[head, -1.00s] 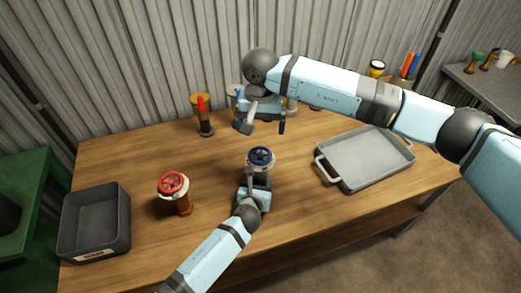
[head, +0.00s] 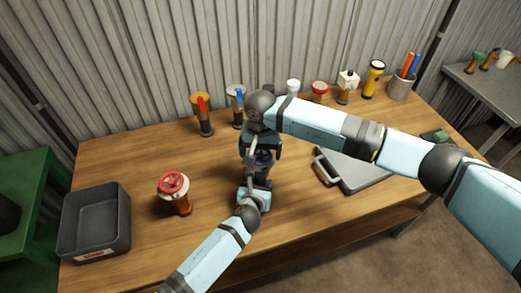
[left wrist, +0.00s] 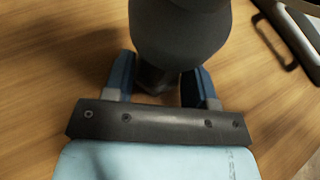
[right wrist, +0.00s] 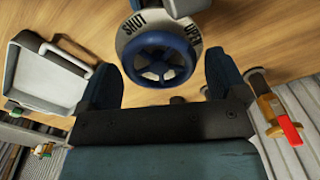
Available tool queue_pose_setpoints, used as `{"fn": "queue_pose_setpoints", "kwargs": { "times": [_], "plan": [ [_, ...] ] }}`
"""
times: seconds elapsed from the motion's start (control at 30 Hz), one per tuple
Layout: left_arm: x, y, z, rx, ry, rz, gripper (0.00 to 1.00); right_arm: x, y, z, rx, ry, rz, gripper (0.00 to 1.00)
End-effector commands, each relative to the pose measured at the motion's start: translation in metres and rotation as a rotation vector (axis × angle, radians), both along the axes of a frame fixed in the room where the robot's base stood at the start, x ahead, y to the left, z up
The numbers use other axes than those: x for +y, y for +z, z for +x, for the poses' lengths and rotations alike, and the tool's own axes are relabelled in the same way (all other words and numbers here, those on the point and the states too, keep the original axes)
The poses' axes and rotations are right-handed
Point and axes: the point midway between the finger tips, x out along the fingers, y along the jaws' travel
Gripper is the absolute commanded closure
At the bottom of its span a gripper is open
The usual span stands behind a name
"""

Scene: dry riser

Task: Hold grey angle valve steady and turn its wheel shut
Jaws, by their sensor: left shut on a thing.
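The grey angle valve (left wrist: 180,35) stands on the wooden table, mostly hidden by my arms in the head view. My left gripper (left wrist: 160,75) is shut on its grey body from the near side. Its blue wheel (right wrist: 158,42) shows in the right wrist view, above a pale plate marked SHUT and OPEN (right wrist: 192,38). My right gripper (right wrist: 160,64) is open over the valve, with one finger on each side of the wheel. Gaps show between the fingers and the rim. In the head view my right gripper (head: 262,145) is directly above my left one (head: 254,185).
A red-wheeled brass valve (head: 173,186) stands to the left, beside a dark bin (head: 122,215). Several fittings, a yellow torch (head: 374,78) and a pen cup (head: 401,88) line the back edge.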

Motion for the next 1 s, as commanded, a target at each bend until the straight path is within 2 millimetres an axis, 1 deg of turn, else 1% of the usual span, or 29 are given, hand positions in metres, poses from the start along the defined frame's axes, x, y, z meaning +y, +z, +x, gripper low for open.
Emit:
{"fn": "queue_pose_setpoints", "kwargs": {
  "times": [0.03,0.07,0.1,0.17,0.2,0.43,0.57,0.77,1.0],
  "plan": [
    [0.0004,-0.0003,0.0002,0.0,0.001,0.0,0.9,0.0,0.0001,0.0,0.0,0.0,0.0,0.21],
    [0.0004,-0.0003,0.0002,0.0,0.001,0.0,0.9,0.0,0.0001,0.0,0.0,0.0,0.0,0.28],
    [0.0004,-0.0003,0.0002,0.0,0.001,0.0,0.9,0.0,0.0001,0.0,0.0,0.0,0.0,0.37],
    [0.0004,-0.0003,0.0002,0.0,0.001,0.0,0.9,0.0,0.0002,0.0,0.0,0.0,0.0,0.51],
    [0.0004,-0.0003,0.0002,0.0,0.001,0.0,0.9,0.0,0.0002,0.0,0.0,0.0,0.0,0.52],
    [0.0004,-0.0003,0.0002,0.0,0.001,0.0,0.9,-0.0002,0.0004,0.0001,-0.001,-0.016,0.0,0.52],
    [0.0004,-0.0003,0.0002,0.0,0.001,0.0,0.9,-0.0004,0.0008,0.0004,-0.001,-0.057,0.0,0.52],
    [0.0005,-0.0004,0.0002,0.001,0.001,0.001,0.9,-0.0013,0.0007,0.0001,-0.001,-0.183,-0.001,0.52],
    [0.0005,-0.0004,0.0002,0.001,0.001,0.001,0.9,-0.0025,0.0009,-0.0003,-0.001,-0.402,0.0,0.52]
  ]
}}
